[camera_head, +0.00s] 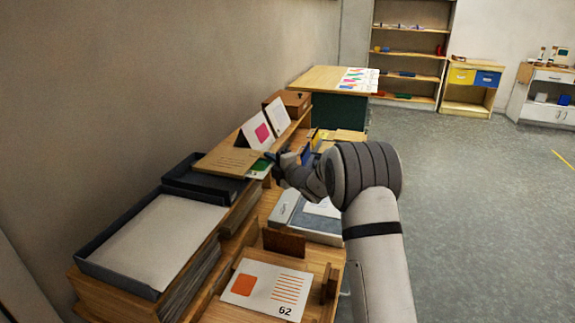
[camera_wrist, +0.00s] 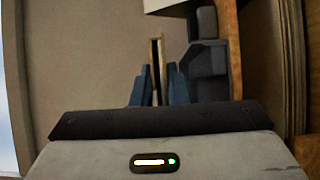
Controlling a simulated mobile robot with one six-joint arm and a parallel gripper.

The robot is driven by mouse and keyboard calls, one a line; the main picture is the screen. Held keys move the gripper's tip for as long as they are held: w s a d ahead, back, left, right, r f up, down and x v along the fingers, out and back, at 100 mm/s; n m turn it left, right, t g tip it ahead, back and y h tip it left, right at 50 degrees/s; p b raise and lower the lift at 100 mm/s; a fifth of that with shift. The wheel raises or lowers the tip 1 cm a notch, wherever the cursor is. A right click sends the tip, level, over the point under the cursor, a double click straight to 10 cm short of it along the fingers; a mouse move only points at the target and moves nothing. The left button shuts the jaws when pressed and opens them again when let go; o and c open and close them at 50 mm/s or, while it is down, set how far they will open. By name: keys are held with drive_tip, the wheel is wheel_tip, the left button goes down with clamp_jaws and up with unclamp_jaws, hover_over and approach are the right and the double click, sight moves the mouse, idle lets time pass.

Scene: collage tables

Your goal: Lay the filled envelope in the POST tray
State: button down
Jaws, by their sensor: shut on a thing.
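A flat tan envelope (camera_head: 229,160) is held out to the left of my gripper (camera_head: 272,160) in the head view. It is above a small black tray (camera_head: 179,178), covering part of it. I cannot tell whether it touches the tray. No POST lettering can be read, so I cannot confirm which tray is POST. In the wrist view my gripper (camera_wrist: 157,92) has its two blue fingers closed on the thin brown edge of the envelope (camera_wrist: 156,55). What is inside the envelope is hidden.
A larger dark tray (camera_head: 118,270) with white paper stands nearer. White cards, one with a pink patch (camera_head: 258,131), stand behind the envelope. A green-and-white card (camera_head: 260,169) is close below my gripper. A card marked 62 (camera_head: 266,289) lies in front. The wall is at left.

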sight(255, 156)
drive_tip(key=a, duration=0.1)
drive_tip(key=w+a, duration=0.1)
drive_tip(key=a, duration=0.1)
drive_tip(key=w+a, duration=0.1)
drive_tip(key=a, duration=0.1)
drive_tip(key=shift+w+a+f+b, duration=0.1)
drive_tip(key=shift+a+f+b, duration=0.1)
drive_tip(key=shift+f+b, duration=1.35)
drive_tip(key=shift+f, duration=0.6)
drive_tip(key=c, duration=1.4)
unclamp_jaws()
drive_tip(key=shift+o, duration=0.2)
drive_tip(key=v, duration=0.8)
drive_tip(key=shift+b, duration=0.4)
